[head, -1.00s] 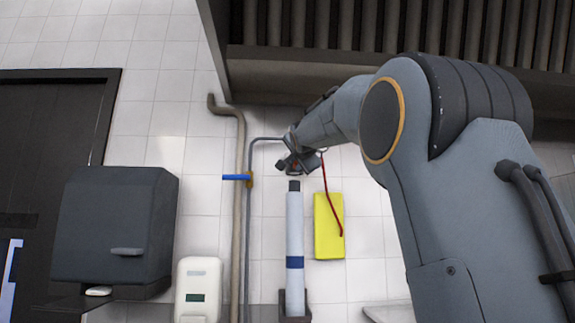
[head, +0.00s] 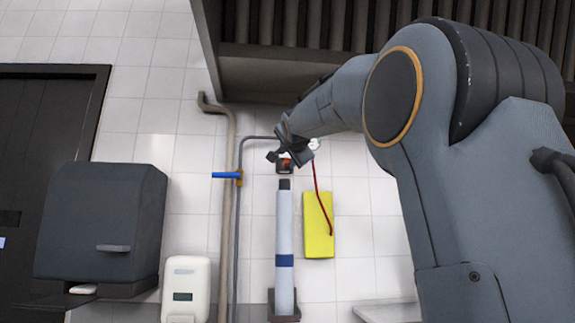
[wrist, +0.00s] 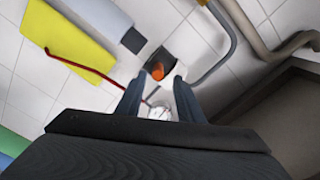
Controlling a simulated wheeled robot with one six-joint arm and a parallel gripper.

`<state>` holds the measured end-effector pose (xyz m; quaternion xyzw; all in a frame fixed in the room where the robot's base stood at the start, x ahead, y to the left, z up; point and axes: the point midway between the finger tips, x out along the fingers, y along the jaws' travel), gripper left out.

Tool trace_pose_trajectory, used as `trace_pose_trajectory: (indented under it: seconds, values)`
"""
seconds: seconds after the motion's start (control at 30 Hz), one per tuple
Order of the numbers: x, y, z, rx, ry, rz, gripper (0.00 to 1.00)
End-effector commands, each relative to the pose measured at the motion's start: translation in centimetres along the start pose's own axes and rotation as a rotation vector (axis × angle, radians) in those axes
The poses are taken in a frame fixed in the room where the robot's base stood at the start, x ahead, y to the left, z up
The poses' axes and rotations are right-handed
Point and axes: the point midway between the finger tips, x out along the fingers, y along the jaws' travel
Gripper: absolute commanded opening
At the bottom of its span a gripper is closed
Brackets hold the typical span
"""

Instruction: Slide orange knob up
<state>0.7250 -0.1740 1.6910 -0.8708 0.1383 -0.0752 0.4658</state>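The orange knob (wrist: 157,71) sits on a small dark box (wrist: 186,47) on the white tiled wall. In the wrist view the knob appears between the tips of my gripper (wrist: 159,82), and the two fingers stand apart with nothing between them but the view of the wall. In the head view the knob (head: 287,161) shows as a small orange spot on the box, just below my gripper (head: 280,152). I cannot tell whether a finger touches the knob. My gripper partly covers the box in the head view.
Below the box is a white cylinder (head: 285,225) with a blue band. A yellow panel (head: 318,228) with a red cord is to its right. Pipes (head: 228,170) with a blue handle (head: 225,175) run up the left. A dark dispenser (head: 100,220) hangs farther left.

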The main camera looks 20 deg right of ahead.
Motion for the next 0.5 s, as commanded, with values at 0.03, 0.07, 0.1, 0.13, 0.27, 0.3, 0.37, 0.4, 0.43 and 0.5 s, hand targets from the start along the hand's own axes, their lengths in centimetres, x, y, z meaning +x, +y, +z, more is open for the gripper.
trace_pose_trajectory:
  seconds: [0.03,0.07,0.1,0.13,0.27,0.3,0.37,0.4,0.43,0.5]
  values:
    - [-0.9,0.1,0.1,0.000,0.001,-0.003,0.34]
    - [-1.3,0.1,0.1,-0.001,0.001,-0.003,0.34]
    - [-1.9,0.1,0.1,-0.001,0.001,-0.003,0.34]
    - [-2.3,0.1,0.1,-0.001,0.001,-0.002,0.34]
    - [-3.7,0.1,0.1,-0.001,0.001,-0.002,0.34]
    - [-4.0,0.1,0.0,-0.001,0.001,-0.002,0.34]
    - [-4.2,0.0,0.0,-0.001,0.001,-0.002,0.34]
    - [-4.3,0.0,0.0,-0.001,0.001,-0.002,0.34]
    - [-4.4,0.0,0.0,-0.001,0.001,-0.002,0.34]
    - [-4.4,0.0,0.0,-0.001,0.001,-0.001,0.34]
